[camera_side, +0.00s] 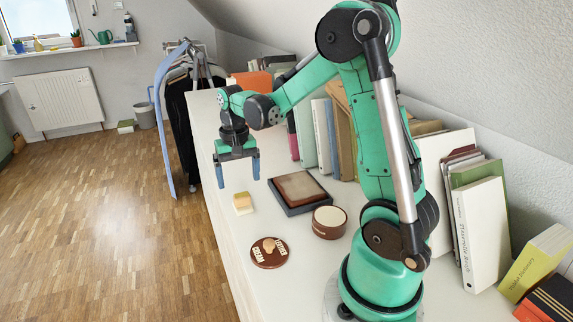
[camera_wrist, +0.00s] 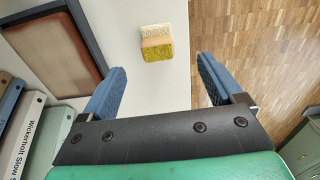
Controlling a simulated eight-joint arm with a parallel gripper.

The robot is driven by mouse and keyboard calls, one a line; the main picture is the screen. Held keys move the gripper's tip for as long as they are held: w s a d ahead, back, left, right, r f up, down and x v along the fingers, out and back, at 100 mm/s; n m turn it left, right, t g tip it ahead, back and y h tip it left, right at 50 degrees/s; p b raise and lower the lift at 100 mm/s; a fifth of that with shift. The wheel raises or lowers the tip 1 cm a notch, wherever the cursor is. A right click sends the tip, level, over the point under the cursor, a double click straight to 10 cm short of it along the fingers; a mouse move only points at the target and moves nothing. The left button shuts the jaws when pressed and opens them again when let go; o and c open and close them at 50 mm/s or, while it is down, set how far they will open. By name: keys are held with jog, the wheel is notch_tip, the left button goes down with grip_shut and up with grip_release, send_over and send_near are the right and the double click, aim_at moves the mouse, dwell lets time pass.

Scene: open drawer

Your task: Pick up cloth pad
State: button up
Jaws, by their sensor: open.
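A small pale-and-yellow block, which looks like the cloth pad (camera_side: 243,203), lies on the white top near its left edge. In the wrist view the pad (camera_wrist: 156,42) shows a speckled cream part, a tan band and a speckled yellow part. It lies just beyond the fingertips, between their lines. My gripper (camera_side: 238,172) is open and empty, pointing down above the pad and apart from it. Both blue fingers of the gripper (camera_wrist: 163,80) show in the wrist view with nothing between them.
A dark tray (camera_side: 314,205) holding a brown slab (camera_side: 300,186) lies right of the pad. A round tin (camera_side: 329,222) of pale cream and its brown lid (camera_side: 269,253) lie nearer the camera. Books (camera_side: 323,136) line the wall. The top's left edge drops to the wooden floor (camera_side: 110,220).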

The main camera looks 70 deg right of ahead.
aim_at(242, 195)
jog(key=shift+d+f, duration=0.25)
jog(key=shift+f, duration=2.75)
grip_shut()
